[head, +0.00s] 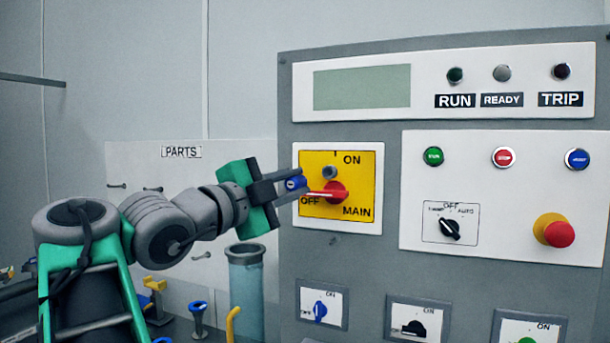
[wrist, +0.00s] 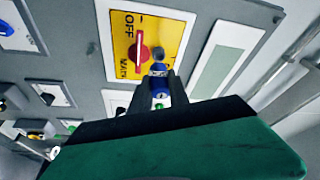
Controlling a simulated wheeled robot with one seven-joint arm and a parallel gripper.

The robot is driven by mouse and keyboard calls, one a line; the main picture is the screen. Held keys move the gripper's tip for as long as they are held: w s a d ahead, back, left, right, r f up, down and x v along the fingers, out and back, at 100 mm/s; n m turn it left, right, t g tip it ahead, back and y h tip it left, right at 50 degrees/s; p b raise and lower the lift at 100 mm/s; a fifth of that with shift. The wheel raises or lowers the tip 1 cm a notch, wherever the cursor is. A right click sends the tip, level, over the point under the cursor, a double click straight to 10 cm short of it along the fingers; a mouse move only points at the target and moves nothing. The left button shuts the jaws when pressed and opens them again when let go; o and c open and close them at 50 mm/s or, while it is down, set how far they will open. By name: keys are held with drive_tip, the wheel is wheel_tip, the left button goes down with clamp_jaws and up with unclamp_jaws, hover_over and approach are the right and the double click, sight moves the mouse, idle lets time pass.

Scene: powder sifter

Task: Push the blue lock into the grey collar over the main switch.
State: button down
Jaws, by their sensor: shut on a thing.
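The main switch (head: 335,192) is a red handle on a yellow plate (head: 362,167), turned to point left at OFF. The grey collar (head: 330,172) sits just above the handle; in the wrist view the collar (wrist: 157,53) is just beyond the lock. My gripper (head: 300,182) is shut on the blue lock (head: 294,184), in front of the plate's left part. In the wrist view the lock (wrist: 159,72) is between my fingers, its far end close to the collar. In the head view the lock is left of the collar and apart from it.
The red handle's left end lies close to my lower finger in the head view. A red mushroom button (head: 558,234) and a selector (head: 449,228) are on the white panel to the right. A clear cylinder (head: 246,290) stands below my wrist.

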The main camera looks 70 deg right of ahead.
drive_tip(key=shift+m+g, duration=0.4)
drive_tip(key=shift+g, duration=0.3)
drive_tip(key=p+x, duration=0.2)
drive_tip(key=x, duration=0.5)
drive_tip(key=shift+d+f, duration=0.1)
drive_tip(key=shift+f+b, duration=0.1)
drive_tip(key=shift+b, duration=0.65)
idle(0.7)
drive_tip(key=shift+d, duration=0.8)
idle(0.4)
drive_tip(key=c, duration=1.2)
unclamp_jaws()
drive_tip(key=shift+o, duration=0.2)
